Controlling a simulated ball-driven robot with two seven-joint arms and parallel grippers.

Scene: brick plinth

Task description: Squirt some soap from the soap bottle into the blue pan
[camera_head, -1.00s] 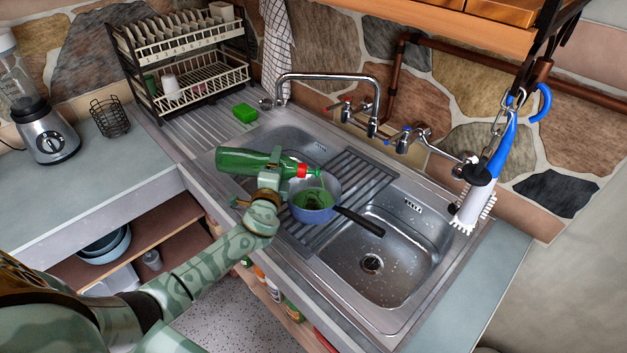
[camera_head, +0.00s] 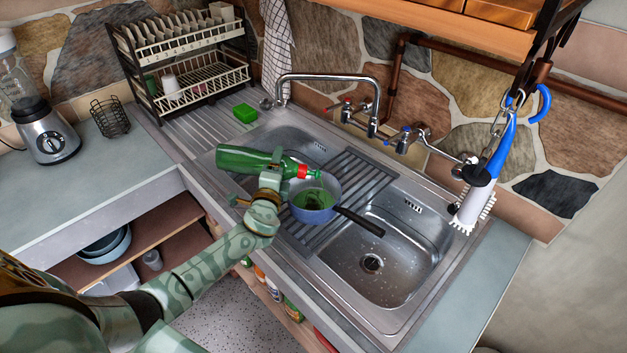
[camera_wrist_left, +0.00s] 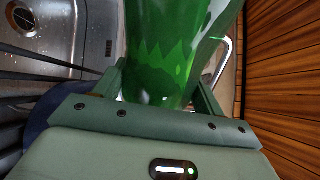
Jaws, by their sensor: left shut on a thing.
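The green soap bottle (camera_head: 247,160) lies nearly level in the air, its red collar and green nozzle (camera_head: 313,173) at the right end. My left gripper (camera_head: 274,172) is shut around the bottle's body. In the left wrist view the bottle (camera_wrist_left: 165,50) fills the space between the fingers. The blue pan (camera_head: 312,213) is below the nozzle, over the ribbed strip between the two basins, with its dark handle to the lower right. Green liquid (camera_head: 313,200) shows inside the pan. The gripper hides part of the bottle. My right gripper is not in view.
A tap (camera_head: 372,125) arches over the back of the sink. A green sponge (camera_head: 244,113) lies on the drainboard, near the dish rack (camera_head: 190,95). A blue-handled brush (camera_head: 480,185) hangs at the right. The right basin (camera_head: 385,260) is empty.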

